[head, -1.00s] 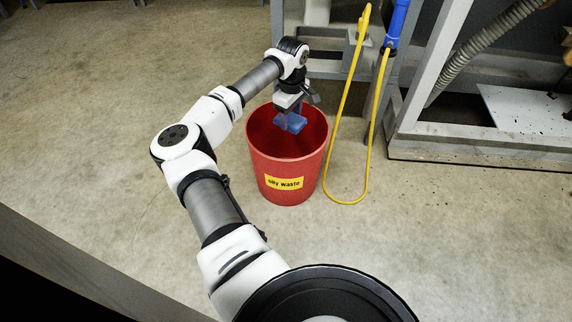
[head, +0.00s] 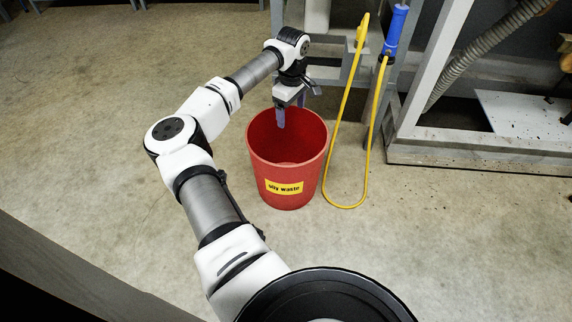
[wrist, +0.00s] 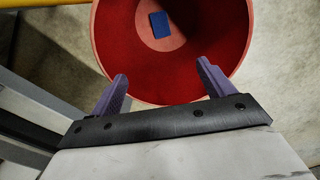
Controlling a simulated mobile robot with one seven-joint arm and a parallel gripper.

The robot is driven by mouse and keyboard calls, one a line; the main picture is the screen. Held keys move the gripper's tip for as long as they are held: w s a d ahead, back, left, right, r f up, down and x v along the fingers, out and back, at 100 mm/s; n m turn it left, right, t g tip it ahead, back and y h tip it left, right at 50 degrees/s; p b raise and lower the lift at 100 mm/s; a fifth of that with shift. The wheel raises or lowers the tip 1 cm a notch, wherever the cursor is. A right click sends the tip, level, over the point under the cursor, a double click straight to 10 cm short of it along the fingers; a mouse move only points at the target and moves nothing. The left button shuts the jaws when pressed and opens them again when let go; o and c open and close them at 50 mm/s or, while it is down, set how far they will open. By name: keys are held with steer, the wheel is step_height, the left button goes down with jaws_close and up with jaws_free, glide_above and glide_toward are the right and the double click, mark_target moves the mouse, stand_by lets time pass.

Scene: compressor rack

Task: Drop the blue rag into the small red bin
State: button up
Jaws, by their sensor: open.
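The red bin (head: 288,163), with a yellow "oily waste" label, stands upright on the floor. In the wrist view the bin (wrist: 106,40) is seen from above, and the blue rag (wrist: 160,24) lies flat on its bottom. The rag is hidden by the bin's wall in the head view. My gripper (head: 296,122) is above the far rim of the bin. In the wrist view its two purple fingers (wrist: 162,78) are spread wide with nothing between them.
A yellow hose (head: 345,110) with a blue handle (head: 395,30) hangs in a loop down to the floor, close to the bin's right side. A grey metal rack (head: 420,145) stands behind and to the right. The floor to the left is clear.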

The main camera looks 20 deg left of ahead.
step_height(320, 180, up, 9)
steer(key=p, duration=0.2)
stand_by(0.4)
